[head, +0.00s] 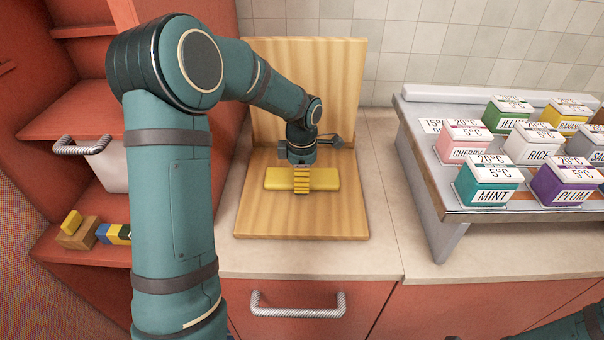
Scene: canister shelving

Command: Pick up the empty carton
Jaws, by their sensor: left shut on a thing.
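A long, flat yellow piece (325,179) lies across the wooden board on the counter. I cannot tell from this view whether it is the empty carton, and nothing else in view is plainly a carton. My left gripper (302,188) reaches down over the middle of the yellow piece and is shut on it. Striped yellow finger parts cover its centre. I cannot tell whether the piece is lifted off the board.
The wooden board (270,222) has an upright back panel (345,80). At right, a grey stepped rack (450,225) holds several labelled canisters, among them MINT (487,180) and PLUM (567,183). Open red shelves at left hold a white container (110,168) and small blocks (80,233).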

